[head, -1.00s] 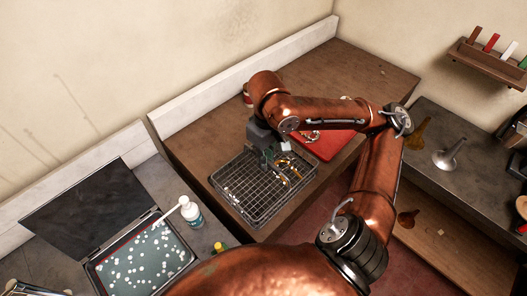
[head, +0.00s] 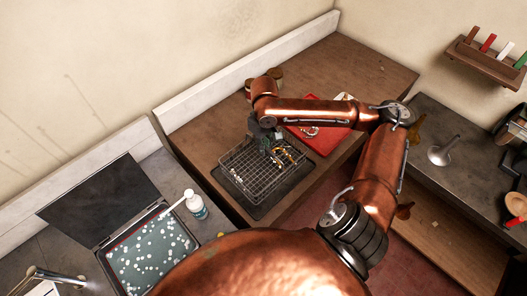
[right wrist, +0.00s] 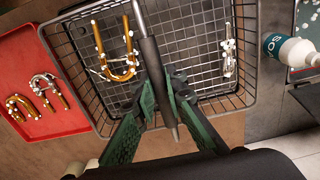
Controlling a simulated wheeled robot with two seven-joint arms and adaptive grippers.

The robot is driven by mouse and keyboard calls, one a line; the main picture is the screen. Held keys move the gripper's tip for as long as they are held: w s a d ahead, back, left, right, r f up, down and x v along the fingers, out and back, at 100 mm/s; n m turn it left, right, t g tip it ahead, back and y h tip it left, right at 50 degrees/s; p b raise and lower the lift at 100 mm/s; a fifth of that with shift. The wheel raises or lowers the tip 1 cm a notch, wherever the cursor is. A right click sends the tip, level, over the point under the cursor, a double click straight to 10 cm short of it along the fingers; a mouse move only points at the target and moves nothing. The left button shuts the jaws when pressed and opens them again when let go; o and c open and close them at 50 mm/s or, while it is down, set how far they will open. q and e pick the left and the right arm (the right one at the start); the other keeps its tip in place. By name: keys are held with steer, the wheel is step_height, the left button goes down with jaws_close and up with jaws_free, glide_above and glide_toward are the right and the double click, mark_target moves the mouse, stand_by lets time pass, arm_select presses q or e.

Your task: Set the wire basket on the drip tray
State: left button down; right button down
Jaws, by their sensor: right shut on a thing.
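The wire basket (head: 246,186) is a square dark mesh basket, over the far part of the drip tray (head: 268,207), a flat dark square on the brown bench. The tray's near part shows in front of the basket. I cannot tell whether the basket touches it. My right gripper (head: 265,143) is shut on the basket's upright handle, seen in the right wrist view as a bar with a dark grip (right wrist: 153,66). Brass tubes (right wrist: 128,45) with white specks and a silver part (right wrist: 228,52) lie in the basket. My left gripper is out of view.
A red tray (head: 330,138) with curved brass parts lies right of the basket. A white bottle (head: 196,206) stands at the left, by an open-lidded basin (head: 150,255) of dark liquid with white flecks. The brown bench's far right is clear.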

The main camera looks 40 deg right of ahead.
mark_target(264, 163)
steer(key=shift+w+d+f, duration=0.2)
steer(key=shift+w+f, duration=0.15)
steer(key=shift+f, duration=0.05)
steer(key=shift+w+d+f, duration=0.1)
steer(key=shift+f, duration=0.85)
steer(key=shift+w+d+f, duration=0.1)
steer(key=shift+f, duration=0.85)
steer(key=shift+p, duration=0.3)
steer(key=c, duration=2)
jaws_free()
steer(key=shift+o, duration=0.2)
step_height(264, 163, up, 12)
steer(key=shift+r+b, duration=0.1)
steer(key=shift+b, duration=0.2)
